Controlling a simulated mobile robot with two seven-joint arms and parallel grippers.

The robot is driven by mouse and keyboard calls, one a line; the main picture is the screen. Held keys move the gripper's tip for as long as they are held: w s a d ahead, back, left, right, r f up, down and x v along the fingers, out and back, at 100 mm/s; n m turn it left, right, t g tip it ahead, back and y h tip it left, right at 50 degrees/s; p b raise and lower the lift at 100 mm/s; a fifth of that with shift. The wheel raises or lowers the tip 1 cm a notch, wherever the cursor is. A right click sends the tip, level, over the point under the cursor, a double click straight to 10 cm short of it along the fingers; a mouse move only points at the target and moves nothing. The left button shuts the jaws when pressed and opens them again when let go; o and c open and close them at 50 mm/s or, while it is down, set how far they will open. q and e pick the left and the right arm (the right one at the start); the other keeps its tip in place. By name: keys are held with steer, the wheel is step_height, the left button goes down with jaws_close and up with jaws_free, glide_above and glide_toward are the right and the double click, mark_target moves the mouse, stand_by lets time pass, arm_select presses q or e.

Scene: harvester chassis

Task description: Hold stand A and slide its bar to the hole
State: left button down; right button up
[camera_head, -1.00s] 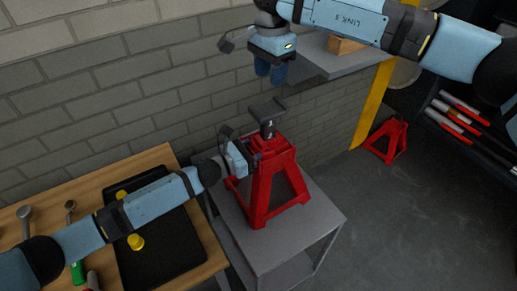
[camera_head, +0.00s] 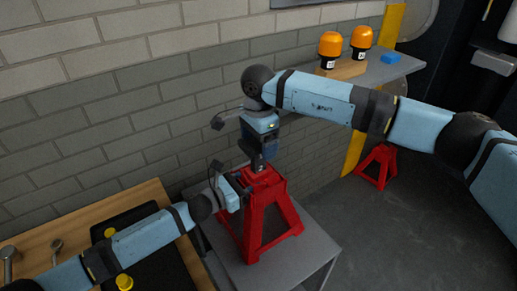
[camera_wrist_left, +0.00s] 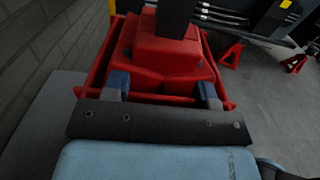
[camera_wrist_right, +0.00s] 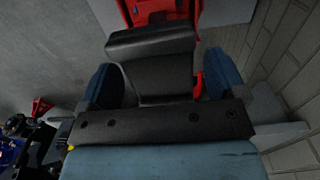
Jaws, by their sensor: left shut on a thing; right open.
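Stand A (camera_head: 262,215) is a red jack stand, upright on a grey table below the brick wall. Its dark bar (camera_head: 258,165) stands up from the top of the red frame, with a crosswise saddle (camera_wrist_right: 150,42) at its end. My left gripper (camera_wrist_left: 163,88) is shut on the stand's red upper body from the left side. My right gripper (camera_wrist_right: 163,75) is open at the top of the stand, its blue fingers on either side of the bar with gaps visible. The hole cannot be made out.
The grey table (camera_head: 310,262) has free room right of the stand. A wooden bench (camera_head: 50,235) is at left. A grey shelf (camera_head: 385,70) with orange-topped items (camera_head: 330,47) is behind my right arm. Another red stand (camera_head: 380,165) is on the floor.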

steer(key=shift+f, duration=1.3)
steer(key=shift+r, duration=0.1)
steer(key=c, duration=1.3)
arm_select(q)
steer(key=shift+f, duration=0.1)
arm_select(e)
steer(key=shift+w+r, duration=0.1)
steer(key=shift+r, duration=2.45)
steer(key=o, duration=1.3)
steer(key=shift+f, duration=0.1)
step_height(320, 180, up, 12)
